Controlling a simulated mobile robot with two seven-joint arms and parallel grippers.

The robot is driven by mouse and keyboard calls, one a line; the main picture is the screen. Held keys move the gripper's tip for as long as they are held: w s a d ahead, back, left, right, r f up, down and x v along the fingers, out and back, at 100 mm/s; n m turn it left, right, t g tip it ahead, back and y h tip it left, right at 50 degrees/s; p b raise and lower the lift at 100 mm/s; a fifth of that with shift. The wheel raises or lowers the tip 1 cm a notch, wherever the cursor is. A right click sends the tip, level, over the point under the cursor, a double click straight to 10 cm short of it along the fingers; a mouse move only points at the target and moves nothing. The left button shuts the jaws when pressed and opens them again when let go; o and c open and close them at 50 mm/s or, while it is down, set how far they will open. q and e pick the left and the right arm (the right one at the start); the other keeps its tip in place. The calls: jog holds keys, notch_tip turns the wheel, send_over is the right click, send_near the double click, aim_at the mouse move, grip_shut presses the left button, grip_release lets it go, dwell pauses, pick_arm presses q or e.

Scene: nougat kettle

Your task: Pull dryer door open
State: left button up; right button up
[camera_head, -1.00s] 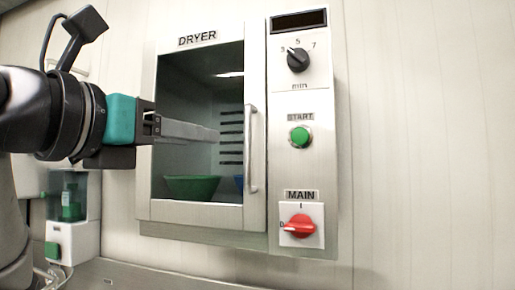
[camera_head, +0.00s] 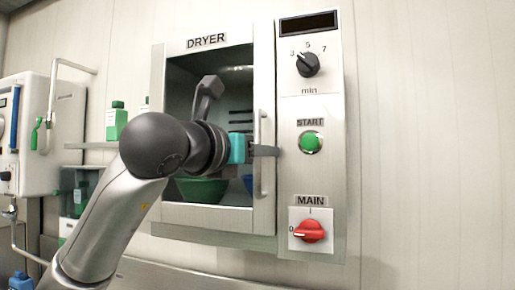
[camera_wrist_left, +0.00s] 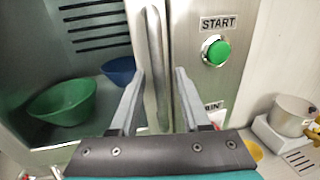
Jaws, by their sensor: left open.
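The dryer door (camera_head: 261,213) is shut on the white dryer and has a window. Its vertical metal bar handle (camera_head: 257,182) is on the door's right side; it also shows in the left wrist view (camera_wrist_left: 157,62). My left gripper (camera_head: 272,151) is open at the handle's mid height. In the left wrist view my gripper (camera_wrist_left: 160,75) has one finger on each side of the bar, with gaps visible. I cannot tell how deep the bar sits between the fingers. My right gripper is in neither view.
Right of the door is a panel with a timer dial (camera_head: 308,64), a green START button (camera_head: 310,142) and a red MAIN switch (camera_head: 309,231). A green bowl (camera_wrist_left: 62,103) and a blue bowl (camera_wrist_left: 119,70) stand inside the dryer. A shelf and bottles are at left.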

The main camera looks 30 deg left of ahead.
pick_arm(q)
jog(key=shift+c, duration=0.4)
grip_shut()
dwell(1.0)
